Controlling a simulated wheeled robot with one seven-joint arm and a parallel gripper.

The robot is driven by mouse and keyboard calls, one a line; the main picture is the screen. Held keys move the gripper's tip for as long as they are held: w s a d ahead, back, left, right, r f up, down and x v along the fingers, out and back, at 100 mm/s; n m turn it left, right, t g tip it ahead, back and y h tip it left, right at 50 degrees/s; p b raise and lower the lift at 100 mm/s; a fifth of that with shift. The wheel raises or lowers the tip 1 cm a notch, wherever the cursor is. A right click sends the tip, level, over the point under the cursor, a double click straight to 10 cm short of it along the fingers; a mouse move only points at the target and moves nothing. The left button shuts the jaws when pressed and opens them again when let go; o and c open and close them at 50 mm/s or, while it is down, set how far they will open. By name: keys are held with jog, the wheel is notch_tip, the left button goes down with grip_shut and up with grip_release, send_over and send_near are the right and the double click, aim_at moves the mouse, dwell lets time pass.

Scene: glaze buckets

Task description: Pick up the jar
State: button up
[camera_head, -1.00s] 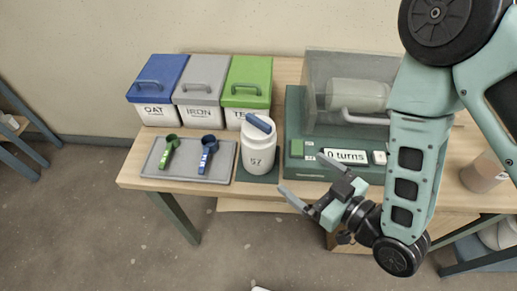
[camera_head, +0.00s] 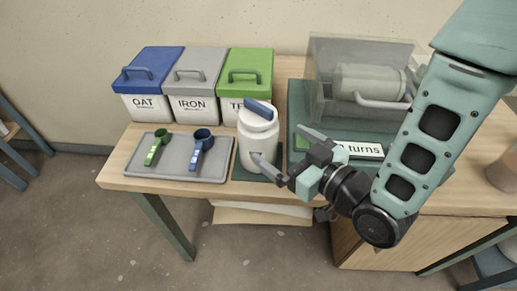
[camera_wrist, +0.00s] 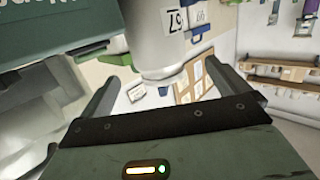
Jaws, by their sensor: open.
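The jar (camera_head: 255,148) is white with a rounded body and a blue bar handle on its lid. It stands upright on a dark green mat (camera_head: 243,172) near the front of the table. My gripper (camera_head: 280,147) is open, at the jar's right side, with its fingers pointing toward it. One fingertip overlaps the jar's lower right in the head view; I cannot tell if it touches. In the wrist view the jar (camera_wrist: 157,40) shows tilted, beyond and between the two spread fingers. Nothing is held.
A grey tray (camera_head: 177,176) with a green scoop (camera_head: 156,148) and a blue scoop (camera_head: 199,152) lies left of the jar. Blue, grey and green lidded bins (camera_head: 197,103) stand behind. A green machine (camera_head: 297,105) with a clear cover and a turns display is close on the right.

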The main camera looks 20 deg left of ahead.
aim_at(258, 104)
jog(key=p+x, duration=0.1)
jog(key=x, duration=0.3)
jog(key=p+x, duration=0.1)
jog(key=x, duration=0.4)
jog(key=shift+w+d+f, duration=0.1)
jog(key=shift+w+f, duration=0.05)
jog(key=shift+f, duration=0.1)
jog(key=c, duration=1)
jog(key=shift+r, duration=0.15)
jog(key=shift+c, duration=1)
jog(key=shift+r, duration=0.1)
notch_tip(258, 104, up, 10)
jog(key=shift+f+b, duration=0.25)
jog(key=shift+b, duration=0.05)
jog(key=shift+r+p, duration=1.5)
jog(key=shift+r, duration=1.7)
